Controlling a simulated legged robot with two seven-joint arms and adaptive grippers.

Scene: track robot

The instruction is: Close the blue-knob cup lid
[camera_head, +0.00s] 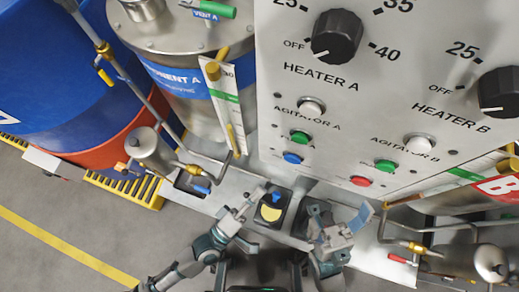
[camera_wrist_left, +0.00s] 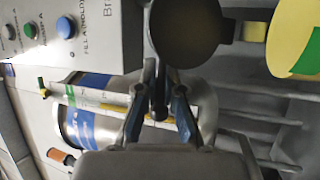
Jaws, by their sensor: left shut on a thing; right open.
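The cup (camera_head: 270,213) shows in the head view as a dark round shape with a yellow face, in front of the grey panel; a small blue part, which looks like the knob (camera_head: 276,197), is at its upper edge. My left gripper (camera_head: 257,196) is beside it at the upper left. In the left wrist view a dark round lid (camera_wrist_left: 190,32) stands just beyond the fingers, joined by a gold hinge piece to a yellow part at the right. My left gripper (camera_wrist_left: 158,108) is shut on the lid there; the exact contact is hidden. My right gripper (camera_head: 350,226) is open and empty, right of the cup.
The control panel (camera_head: 340,110) with knobs and buttons stands behind and above the cup. A steel tank (camera_head: 190,60), a blue and orange drum (camera_head: 60,90) and thin pipes (camera_head: 120,70) are at the left. More piping (camera_head: 430,250) is at the lower right.

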